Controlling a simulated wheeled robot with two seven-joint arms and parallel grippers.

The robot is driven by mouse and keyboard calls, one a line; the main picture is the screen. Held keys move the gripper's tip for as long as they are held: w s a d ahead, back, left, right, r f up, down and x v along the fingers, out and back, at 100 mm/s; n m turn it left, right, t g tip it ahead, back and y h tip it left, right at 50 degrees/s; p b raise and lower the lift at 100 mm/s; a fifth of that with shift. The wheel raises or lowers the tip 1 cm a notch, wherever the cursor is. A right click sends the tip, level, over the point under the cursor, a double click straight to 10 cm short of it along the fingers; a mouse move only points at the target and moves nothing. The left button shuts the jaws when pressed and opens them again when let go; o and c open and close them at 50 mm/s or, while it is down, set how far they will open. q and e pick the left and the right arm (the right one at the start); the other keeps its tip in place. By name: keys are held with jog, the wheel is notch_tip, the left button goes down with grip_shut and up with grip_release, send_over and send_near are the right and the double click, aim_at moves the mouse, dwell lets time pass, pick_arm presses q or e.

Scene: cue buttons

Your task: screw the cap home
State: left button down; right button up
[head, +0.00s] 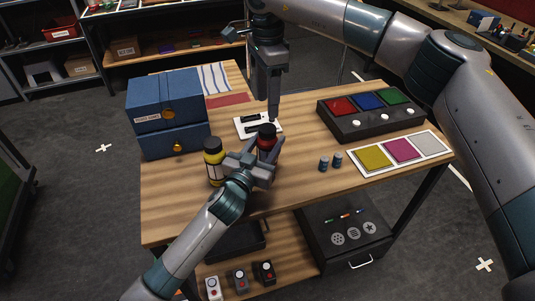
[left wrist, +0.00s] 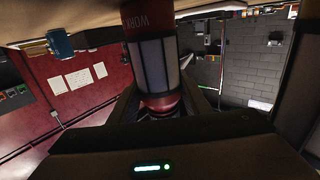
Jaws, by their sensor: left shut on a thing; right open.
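A red bottle with a dark top (head: 267,131) stands up from my left gripper (head: 258,163) near the middle of the table. The left gripper is shut on this bottle (left wrist: 152,60), which shows in the left wrist view with a red band and pale panels. My right gripper (head: 273,117) points down just behind and above the dark top. It is open, and its fingertips are small in the picture. Whether they touch the top I cannot tell. How tightly the top sits, and the bottle's base, are hidden from me.
A yellow bottle with a black cap (head: 213,162) stands just left of my left gripper. A white plate with dark bars (head: 244,131) lies behind. Blue drawer boxes (head: 160,98) stand left, a button box (head: 372,118) right.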

aim_at(267, 128)
jog(key=n, duration=1.3)
jog(key=shift+f, duration=0.15)
jog(key=shift+f, duration=3.85)
